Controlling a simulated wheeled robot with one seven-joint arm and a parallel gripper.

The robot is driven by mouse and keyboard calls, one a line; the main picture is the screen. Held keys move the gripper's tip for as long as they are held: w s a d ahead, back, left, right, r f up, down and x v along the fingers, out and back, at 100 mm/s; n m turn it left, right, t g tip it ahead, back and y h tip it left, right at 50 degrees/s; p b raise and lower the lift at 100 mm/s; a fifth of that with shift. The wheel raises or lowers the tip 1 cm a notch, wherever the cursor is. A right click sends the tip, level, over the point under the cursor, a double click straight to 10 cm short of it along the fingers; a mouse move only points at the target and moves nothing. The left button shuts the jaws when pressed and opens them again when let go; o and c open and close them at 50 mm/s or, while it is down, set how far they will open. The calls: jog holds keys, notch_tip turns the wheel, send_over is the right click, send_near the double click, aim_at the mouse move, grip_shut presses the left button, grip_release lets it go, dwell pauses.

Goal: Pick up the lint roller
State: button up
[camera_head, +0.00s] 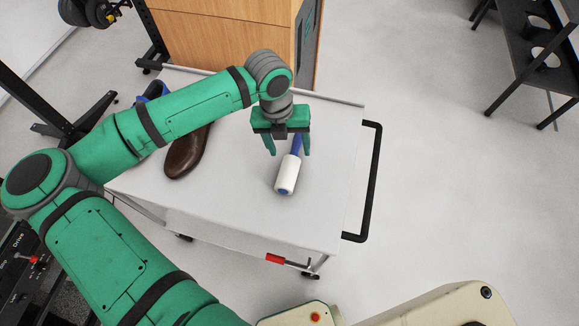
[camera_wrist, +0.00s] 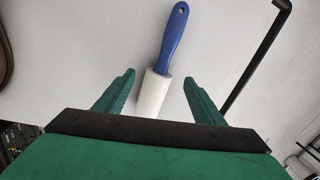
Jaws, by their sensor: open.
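The lint roller (camera_head: 287,175) has a white cylinder and a blue handle. It lies on the white cart top (camera_head: 235,215), with the handle pointing away toward my gripper (camera_head: 289,152) in the head view. My gripper is open and empty, with its green fingers over the handle end. In the wrist view the lint roller (camera_wrist: 161,70) shows beyond and between the two fingertips of my gripper (camera_wrist: 158,77), handle pointing up. Part of the white cylinder is hidden behind the gripper body.
A brown shoe (camera_head: 187,152) lies left of the lint roller, and a blue item (camera_head: 152,93) is partly hidden behind my arm. The cart's black handle (camera_head: 374,180) stands at its right edge. A wooden cabinet (camera_head: 225,40) is behind. The cart top's front right is clear.

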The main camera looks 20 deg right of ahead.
aim_at(291, 156)
jog(key=shift+d+f, duration=0.15)
jog(key=shift+f, duration=0.95)
jog(key=shift+d+f, duration=0.1)
jog(key=shift+f, duration=0.95)
jog(key=shift+w, duration=0.15)
jog(key=c, duration=1)
jog(key=shift+d, duration=0.1)
jog(key=shift+c, duration=1.1)
